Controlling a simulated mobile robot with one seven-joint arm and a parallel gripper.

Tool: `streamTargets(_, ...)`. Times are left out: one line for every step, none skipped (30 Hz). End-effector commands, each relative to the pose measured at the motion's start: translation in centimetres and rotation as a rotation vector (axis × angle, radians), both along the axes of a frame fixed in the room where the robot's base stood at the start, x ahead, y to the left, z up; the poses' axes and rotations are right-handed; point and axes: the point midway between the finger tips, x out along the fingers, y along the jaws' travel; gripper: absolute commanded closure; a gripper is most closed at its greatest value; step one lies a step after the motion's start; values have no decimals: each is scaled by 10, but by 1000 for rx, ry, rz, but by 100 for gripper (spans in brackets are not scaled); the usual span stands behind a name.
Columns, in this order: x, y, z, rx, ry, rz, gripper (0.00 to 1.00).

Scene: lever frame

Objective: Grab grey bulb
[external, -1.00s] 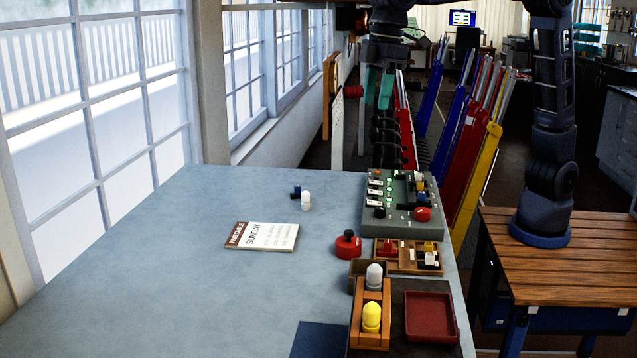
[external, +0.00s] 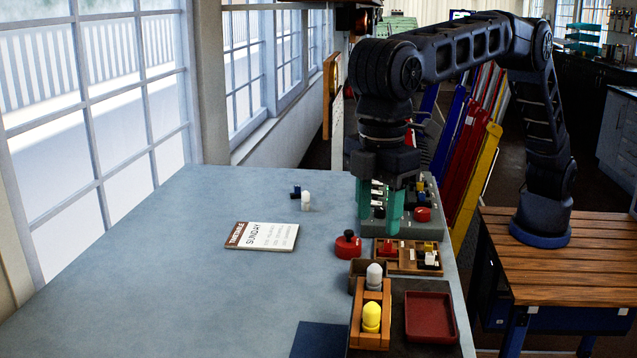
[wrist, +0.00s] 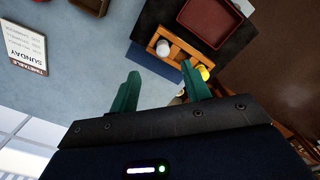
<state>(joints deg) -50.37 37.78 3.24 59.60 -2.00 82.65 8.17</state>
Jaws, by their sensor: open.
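The grey bulb (external: 374,275) stands upright in the far slot of a wooden rack (external: 357,305). The yellow bulb (external: 371,317) stands in the near slot. In the wrist view, the grey bulb (wrist: 163,47) lies just beyond the fingertips, and the yellow bulb (wrist: 204,72) is partly hidden by the right finger. My gripper (external: 380,210) has two green fingers pointing down, spread apart and empty. It is beyond and above the rack, in front of the switch panel. The gripper also shows in the wrist view (wrist: 160,70).
A red tray (external: 431,317) lies right of the rack. A red button (external: 348,246), a small wooden tray of blocks (external: 405,262) and the switch panel (external: 425,230) are close by.

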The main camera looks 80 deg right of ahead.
Motion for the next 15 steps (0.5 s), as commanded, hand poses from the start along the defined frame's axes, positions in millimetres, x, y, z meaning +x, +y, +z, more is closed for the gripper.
streamTargets(0,0,-7,-2,1,0,53)
streamTargets(0,0,-11,-4,2,0,53)
streamTargets(0,-1,-17,-4,2,0,53)
streamTargets(0,0,-22,-2,1,0,53)
streamTargets(0,-1,-26,-3,1,0,53)
streamTargets(0,0,-32,-3,1,0,53)
streamTargets(0,0,-36,-2,1,0,53)
streamTargets(0,0,-39,-2,1,0,53)
streamTargets(0,0,-42,-2,1,-1,53)
streamTargets(0,0,-45,-2,1,-1,53)
streamTargets(0,0,-47,-2,1,-1,53)
streamTargets(0,0,-49,-1,1,-1,53)
streamTargets(0,0,-50,-1,1,-1,53)
streamTargets(0,0,-50,0,0,-1,53)
streamTargets(0,0,-52,0,0,-1,53)
